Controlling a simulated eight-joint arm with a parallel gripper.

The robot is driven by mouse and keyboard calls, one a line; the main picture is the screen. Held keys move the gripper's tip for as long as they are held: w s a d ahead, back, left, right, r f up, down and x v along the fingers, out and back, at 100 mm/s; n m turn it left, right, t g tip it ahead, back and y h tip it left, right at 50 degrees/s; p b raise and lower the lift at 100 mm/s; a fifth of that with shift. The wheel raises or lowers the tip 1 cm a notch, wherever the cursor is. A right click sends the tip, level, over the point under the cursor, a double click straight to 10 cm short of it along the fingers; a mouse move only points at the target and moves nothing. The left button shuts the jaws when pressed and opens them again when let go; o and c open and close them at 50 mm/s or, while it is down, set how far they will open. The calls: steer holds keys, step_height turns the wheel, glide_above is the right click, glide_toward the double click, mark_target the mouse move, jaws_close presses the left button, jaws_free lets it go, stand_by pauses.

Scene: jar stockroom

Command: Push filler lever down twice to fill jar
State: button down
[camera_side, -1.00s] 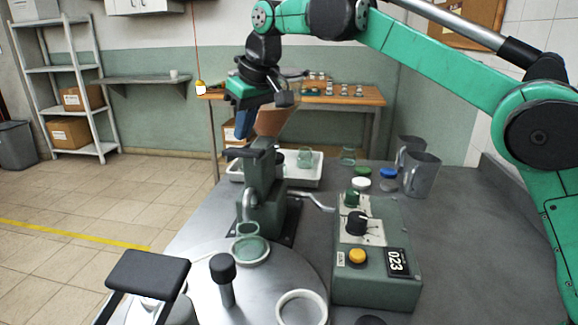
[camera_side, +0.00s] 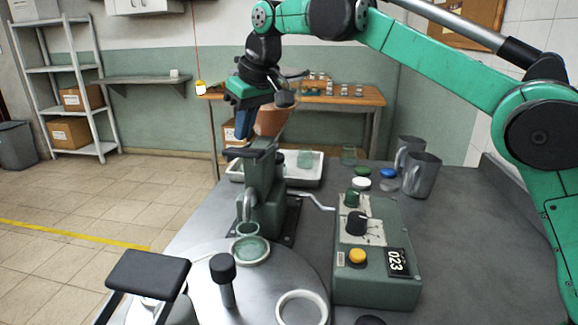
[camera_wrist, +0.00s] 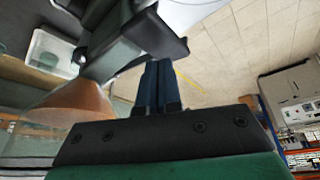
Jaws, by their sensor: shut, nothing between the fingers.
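The filler (camera_side: 265,198) is a green machine with an amber hopper (camera_side: 272,122) and a black-ended lever (camera_side: 240,152). In the wrist view, the hopper (camera_wrist: 75,103) is at left and the black lever end (camera_wrist: 150,32) is just beyond my fingertips. My gripper (camera_side: 242,138) has dark blue fingers, shut and empty, pointing down at the lever end. The tips look at or very near it; contact cannot be told. The fingers also show in the wrist view (camera_wrist: 155,65). A clear glass jar (camera_side: 247,229) stands under the spout on the round table; its fill level is unclear.
The turntable (camera_side: 195,270) has a black knob (camera_side: 223,267) and an empty pale ring (camera_side: 301,307). A control box (camera_side: 375,285) reads 023. Metal jugs (camera_side: 422,176), coloured lids (camera_side: 361,183) and a white tray (camera_side: 304,174) stand behind.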

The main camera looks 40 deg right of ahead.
mark_target(248, 151)
steer(key=shift+f, duration=0.15)
steer(key=shift+s+a+f, duration=0.1)
steer(key=shift+f, duration=1.45)
steer(key=shift+s+a+f, duration=0.1)
steer(key=shift+f, duration=1.45)
steer(key=shift+r, duration=3.25)
steer(key=shift+w+f, duration=0.1)
steer(key=shift+f, duration=0.05)
